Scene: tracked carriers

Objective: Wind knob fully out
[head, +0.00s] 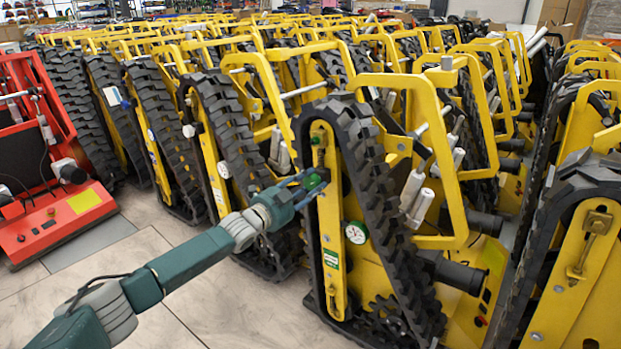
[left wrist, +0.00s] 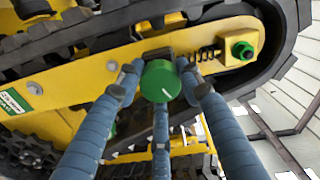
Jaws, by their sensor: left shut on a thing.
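A round green knob (head: 313,182) sits on the yellow side plate (head: 330,215) of the nearest tracked carrier, inside its black track. In the left wrist view the knob (left wrist: 160,82) faces the camera, with a small white mark near its lower edge. My left gripper (head: 306,184) reaches in from the left and is shut on the knob. Its blue fingers (left wrist: 165,92) close around the knob from both sides and from below. How far the knob stands out from the plate is hard to tell. My right gripper is not in view.
A green nut (left wrist: 243,50) and a spring (left wrist: 210,53) sit beside the knob at the track's end. A dial gauge (head: 356,232) is below the knob. Rows of yellow carriers crowd the back and right. A red machine (head: 60,205) stands left. Tiled floor (head: 215,310) is free in front.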

